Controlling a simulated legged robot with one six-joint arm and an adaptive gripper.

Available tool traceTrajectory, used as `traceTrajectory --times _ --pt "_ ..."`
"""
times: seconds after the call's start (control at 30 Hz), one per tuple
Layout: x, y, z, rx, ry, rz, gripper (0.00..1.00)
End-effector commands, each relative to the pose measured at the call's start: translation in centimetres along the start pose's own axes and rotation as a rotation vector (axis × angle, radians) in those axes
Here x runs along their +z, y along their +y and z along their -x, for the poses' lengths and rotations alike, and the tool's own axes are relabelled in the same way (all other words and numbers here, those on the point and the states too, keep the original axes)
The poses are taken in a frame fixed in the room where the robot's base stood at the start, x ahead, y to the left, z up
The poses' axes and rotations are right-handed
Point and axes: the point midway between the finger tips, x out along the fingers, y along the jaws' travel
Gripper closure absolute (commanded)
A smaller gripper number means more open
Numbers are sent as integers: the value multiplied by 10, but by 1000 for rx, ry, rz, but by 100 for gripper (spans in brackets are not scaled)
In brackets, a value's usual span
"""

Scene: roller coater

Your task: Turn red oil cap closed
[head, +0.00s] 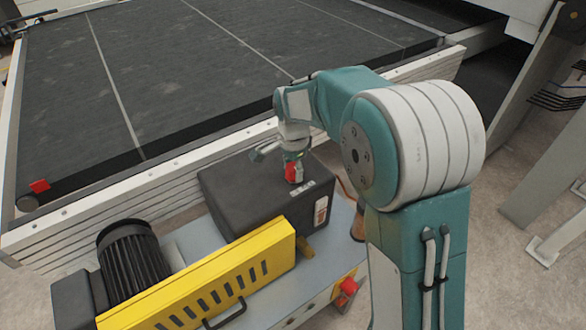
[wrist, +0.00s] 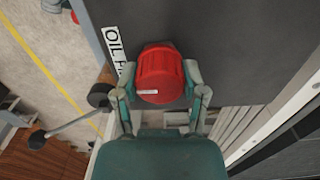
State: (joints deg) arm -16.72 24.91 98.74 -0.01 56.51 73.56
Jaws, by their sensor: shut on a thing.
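The red oil cap (wrist: 161,74) is a ribbed round cap on the dark box (wrist: 225,40) in the wrist view. It also shows in the head view (head: 291,172) on top of the dark grey box (head: 240,205). My gripper (wrist: 160,92) has one finger on each side of the cap and is shut on it. In the head view my gripper (head: 292,160) reaches down from above and hides part of the cap. A white label with the letters "OIL" (wrist: 113,45) lies beside the cap, partly covered.
A yellow slotted guard (head: 205,285) and a black motor (head: 130,258) stand left of and in front of the box. A red knob (head: 347,287) is at the lower front. The conveyor's metal side rail (head: 150,190) runs close behind the box.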

Motion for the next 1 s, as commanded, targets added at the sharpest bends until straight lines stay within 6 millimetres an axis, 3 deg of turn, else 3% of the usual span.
traceTrajectory --times 0.27,0.3,0.37,0.77,1.0 --pt "-2 -4 3 -15 5 -1 92" --pt "-2 -4 3 -15 5 -1 31" --pt "-2 -3 3 -14 5 -1 10" --pt "-1 -1 2 -6 2 0 10" --pt "-1 -2 33 -9 3 0 10"
